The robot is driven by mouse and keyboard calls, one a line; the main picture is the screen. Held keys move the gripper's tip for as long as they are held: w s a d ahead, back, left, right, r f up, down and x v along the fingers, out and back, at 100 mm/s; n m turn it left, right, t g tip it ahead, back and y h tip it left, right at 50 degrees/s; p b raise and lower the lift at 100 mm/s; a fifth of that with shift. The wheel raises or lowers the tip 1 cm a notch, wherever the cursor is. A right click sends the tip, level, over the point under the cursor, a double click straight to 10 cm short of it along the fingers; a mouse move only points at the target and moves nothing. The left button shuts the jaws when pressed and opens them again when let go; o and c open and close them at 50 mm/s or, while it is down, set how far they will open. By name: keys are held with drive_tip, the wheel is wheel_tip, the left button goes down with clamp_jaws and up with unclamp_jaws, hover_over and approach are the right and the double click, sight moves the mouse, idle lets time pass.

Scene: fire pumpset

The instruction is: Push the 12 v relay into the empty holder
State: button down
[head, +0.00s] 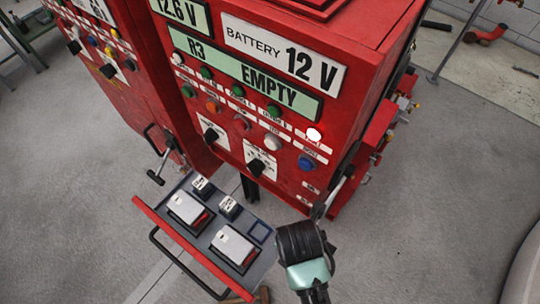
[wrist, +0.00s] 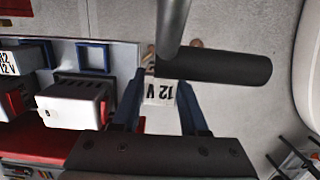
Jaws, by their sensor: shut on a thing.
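The 12 V relay (wrist: 160,94), white with black lettering, sits between the two dark blue fingers of my gripper (wrist: 161,88) in the wrist view. The fingers are shut on it, and its label reads upside down. In the head view my gripper (head: 303,245) hides the relay and its own fingers. The empty holder (head: 261,232) is a blue square frame at the right end of the pulled-out drawer. It also shows in the wrist view (wrist: 94,57), left of my fingers. The relay is apart from the holder, beyond the drawer's edge.
The drawer (head: 204,243) carries two white-topped larger units and two small 12 V relays (head: 229,206). The red cabinet (head: 290,170) stands behind, its display (head: 245,75) reading "R3 EMPTY". A black-gripped lever (wrist: 215,67) crosses close by my fingers. Grey floor is clear to the right.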

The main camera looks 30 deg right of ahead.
drive_tip(key=w+a, duration=0.1)
drive_tip(key=w, duration=0.2)
drive_tip(key=w+a+p, duration=0.1)
drive_tip(key=w, duration=0.3)
drive_tip(key=w+a, duration=0.1)
drive_tip(key=w, duration=0.2)
drive_tip(key=shift+w+a, duration=0.15)
drive_tip(key=shift+f+p, duration=0.45)
drive_tip(key=shift+f, duration=1.35)
drive_tip(key=shift+f, duration=0.15)
drive_tip(key=shift+c, duration=2.2)
unclamp_jaws()
wheel_tip(320, 180, up, 12)
drive_tip(key=a, duration=0.1)
drive_tip(key=shift+s+a, duration=0.2)
drive_tip(key=shift+r, duration=0.2)
